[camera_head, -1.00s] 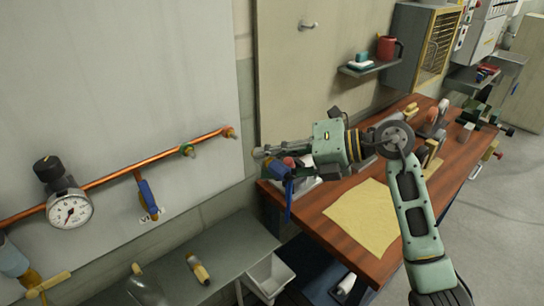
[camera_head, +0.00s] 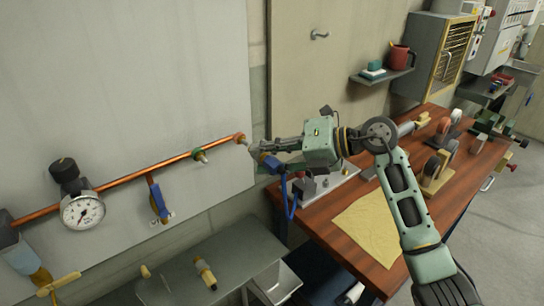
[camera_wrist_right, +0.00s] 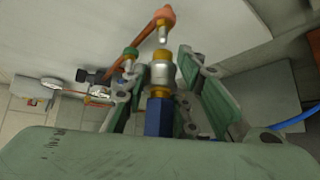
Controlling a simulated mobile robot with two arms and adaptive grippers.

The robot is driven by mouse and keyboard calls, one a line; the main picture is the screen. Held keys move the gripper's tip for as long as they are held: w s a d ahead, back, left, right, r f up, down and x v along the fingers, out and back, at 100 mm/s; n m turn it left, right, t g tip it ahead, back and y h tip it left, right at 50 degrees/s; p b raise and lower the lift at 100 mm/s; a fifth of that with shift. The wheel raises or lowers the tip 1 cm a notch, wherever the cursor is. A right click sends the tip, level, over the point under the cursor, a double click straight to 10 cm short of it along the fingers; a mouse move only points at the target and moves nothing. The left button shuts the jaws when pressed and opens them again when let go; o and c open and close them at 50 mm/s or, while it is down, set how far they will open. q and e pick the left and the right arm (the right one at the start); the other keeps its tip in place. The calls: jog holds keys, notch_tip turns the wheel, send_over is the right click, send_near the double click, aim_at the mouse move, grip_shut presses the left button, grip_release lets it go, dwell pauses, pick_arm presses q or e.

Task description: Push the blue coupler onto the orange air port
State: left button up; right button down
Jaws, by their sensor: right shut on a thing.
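The orange air port (camera_head: 240,138) is at the right end of the copper pipe on the wall panel. It also shows at the top of the right wrist view (camera_wrist_right: 164,15), with a silver nipple pointing at the coupler. My right gripper (camera_head: 257,150) is shut on the blue coupler (camera_wrist_right: 158,117), which has a silver collar and brass end. In the right wrist view the coupler's mouth faces the nipple, roughly in line, with a small gap. In the head view the fingers largely hide the coupler. My left gripper is not in view.
A green port (camera_head: 199,155) and a blue-handled valve (camera_head: 158,198) sit left along the pipe, with a pressure gauge (camera_head: 82,210) further left. A blue hose (camera_head: 291,203) hangs below my right gripper. The wooden bench (camera_head: 328,208) stands to the right.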

jog(key=shift+a+r+p, duration=0.1)
jog(key=shift+a+p, duration=0.05)
jog(key=shift+p, duration=0.15)
dwell(1.7)
jog(key=shift+w+a, duration=0.45)
jog(key=shift+w, duration=0.25)
jog(key=shift+w+a, duration=0.45)
jog(key=shift+w, duration=0.2)
jog(key=c, duration=1.3)
grip_release()
jog(key=shift+c, duration=0.2)
jog(key=v, duration=1.2)
